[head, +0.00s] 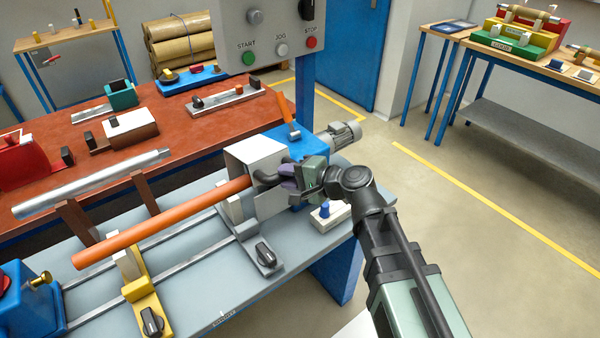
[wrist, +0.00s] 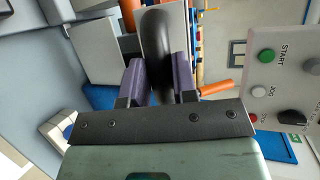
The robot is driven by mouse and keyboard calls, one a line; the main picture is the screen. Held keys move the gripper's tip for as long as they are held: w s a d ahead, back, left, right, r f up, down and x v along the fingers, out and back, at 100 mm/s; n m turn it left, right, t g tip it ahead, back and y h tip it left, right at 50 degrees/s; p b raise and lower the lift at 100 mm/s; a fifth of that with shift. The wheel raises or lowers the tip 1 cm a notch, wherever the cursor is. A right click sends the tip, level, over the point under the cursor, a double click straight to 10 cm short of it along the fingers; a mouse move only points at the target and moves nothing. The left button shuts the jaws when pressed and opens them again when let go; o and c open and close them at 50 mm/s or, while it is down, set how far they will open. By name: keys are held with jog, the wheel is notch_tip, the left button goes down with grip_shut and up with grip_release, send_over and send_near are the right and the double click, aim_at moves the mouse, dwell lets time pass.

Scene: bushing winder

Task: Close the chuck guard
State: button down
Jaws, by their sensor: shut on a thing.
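The chuck guard (head: 256,155) is a pale grey, box-like cover at the blue headstock (head: 291,140) end of the winder. An orange rod (head: 165,222) runs along the bed and ends at the guard. A thick black handle (head: 265,177) sits on the guard's side. My gripper (head: 287,182) is shut on this handle. In the wrist view the handle (wrist: 157,32) stands between the two purple fingers, with a pale panel of the guard (wrist: 96,48) beside it. The chuck is hidden, and I cannot tell how far the guard is swung.
The control panel (head: 276,32) with START, JOG and STOP buttons hangs close behind my gripper. An orange-handled lever (head: 287,114) and a grey motor (head: 340,135) are near the headstock. A yellow rest (head: 147,298) supports the rod. Open floor lies to the right.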

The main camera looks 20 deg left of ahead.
notch_tip(320, 180, down, 6)
jog(key=b, duration=0.4)
jog(key=shift+r, duration=0.1)
jog(key=c, duration=0.9)
grip_release()
jog(key=p+v, duration=0.2)
jog(key=v, duration=0.8)
jog(key=shift+d+p, duration=0.35)
jog(key=shift+p, duration=0.05)
jog(key=shift+r, duration=0.15)
